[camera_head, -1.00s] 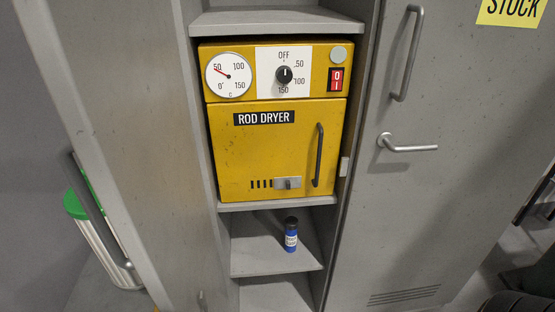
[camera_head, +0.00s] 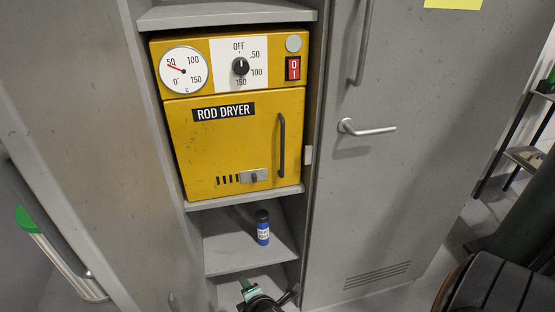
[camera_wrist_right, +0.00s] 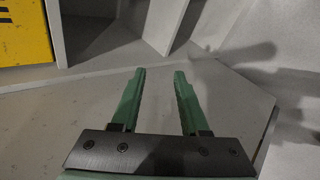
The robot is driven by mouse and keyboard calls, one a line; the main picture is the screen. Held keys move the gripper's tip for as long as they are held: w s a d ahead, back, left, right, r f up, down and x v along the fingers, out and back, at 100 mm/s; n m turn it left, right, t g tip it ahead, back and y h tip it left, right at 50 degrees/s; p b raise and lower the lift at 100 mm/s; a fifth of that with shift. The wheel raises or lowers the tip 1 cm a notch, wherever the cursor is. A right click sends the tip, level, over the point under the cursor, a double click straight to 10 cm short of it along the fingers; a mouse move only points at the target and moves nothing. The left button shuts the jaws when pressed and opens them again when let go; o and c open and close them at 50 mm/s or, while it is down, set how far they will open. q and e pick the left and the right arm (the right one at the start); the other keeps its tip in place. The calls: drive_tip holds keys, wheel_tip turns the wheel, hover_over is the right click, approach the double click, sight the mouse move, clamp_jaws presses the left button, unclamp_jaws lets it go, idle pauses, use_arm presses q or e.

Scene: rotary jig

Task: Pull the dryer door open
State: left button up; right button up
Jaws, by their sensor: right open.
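The yellow rod dryer (camera_head: 232,110) sits in a grey cabinet bay, and its door (camera_head: 205,140) is shut. A dark vertical handle (camera_head: 281,145) is on the right side of the door, with a small latch plate (camera_head: 253,177) at its lower edge. My right gripper (camera_head: 247,287) shows at the bottom of the head view, well below the dryer and apart from the handle. In the right wrist view its green fingers (camera_wrist_right: 160,73) are spread and empty, with a yellow corner of the dryer (camera_wrist_right: 22,32) at upper left. My left gripper is not in view.
A blue bottle with a dark cap (camera_head: 262,228) stands on the shelf (camera_head: 225,250) under the dryer. The grey locker door (camera_head: 390,200) at right has a lever handle (camera_head: 366,128) that sticks out. The space before the dryer door is clear.

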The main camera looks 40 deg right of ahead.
drive_tip(key=w+d+r+n+t+h, duration=0.1)
drive_tip(key=w+d+r+n+h, duration=0.2)
drive_tip(key=r, duration=0.3)
drive_tip(key=w+d+r+n+h, duration=0.3)
drive_tip(key=w+r, duration=0.1)
drive_tip(key=r, duration=0.2)
drive_tip(key=n+g+h, duration=0.1)
drive_tip(key=n+h, duration=0.1)
drive_tip(key=h, duration=0.5)
approach(282, 147)
drive_tip(key=x, duration=0.8)
drive_tip(key=shift+d+r, duration=0.1)
clamp_jaws()
